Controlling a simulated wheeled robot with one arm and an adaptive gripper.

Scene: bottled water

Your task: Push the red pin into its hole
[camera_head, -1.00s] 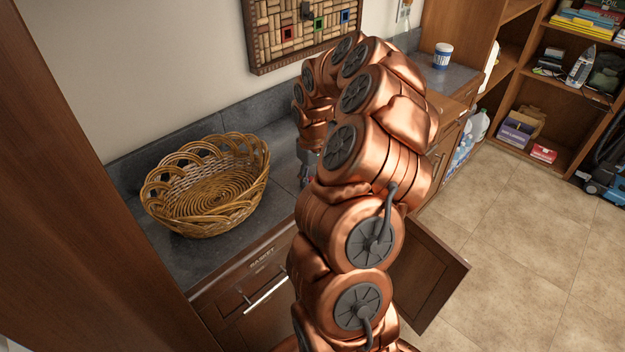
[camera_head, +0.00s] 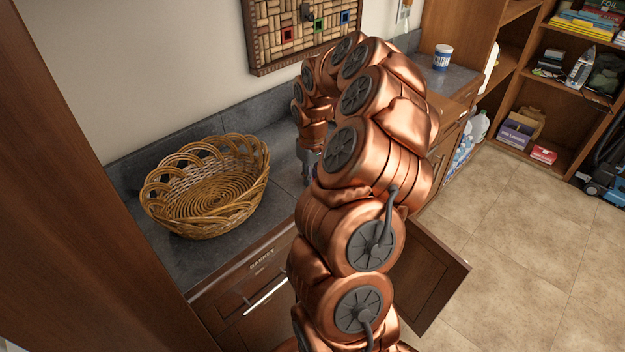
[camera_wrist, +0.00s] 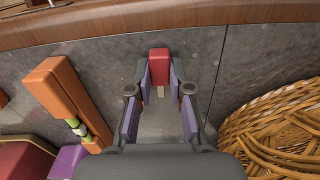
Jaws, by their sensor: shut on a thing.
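In the wrist view, a red block-like pin (camera_wrist: 159,64) is between the fingertips of my gripper (camera_wrist: 160,80). The purple finger pads close on it from both sides, over the grey counter. In the head view, my gripper (camera_head: 309,163) points down at the counter, mostly hidden by my copper arm, and the pin cannot be made out. A cork board (camera_head: 264,50) hangs on the wall. It has a red-rimmed square (camera_head: 289,34), a green-rimmed square (camera_head: 318,23) and a blue-rimmed square (camera_head: 345,18). The wrist view does not show the board.
A wicker basket (camera_head: 205,190) stands on the counter (camera_head: 185,262), left of my gripper. In the wrist view, an orange wooden piece with coloured bands (camera_wrist: 62,95) and a purple block (camera_wrist: 66,162) lie at left. A cabinet door (camera_head: 432,275) stands open right of my arm.

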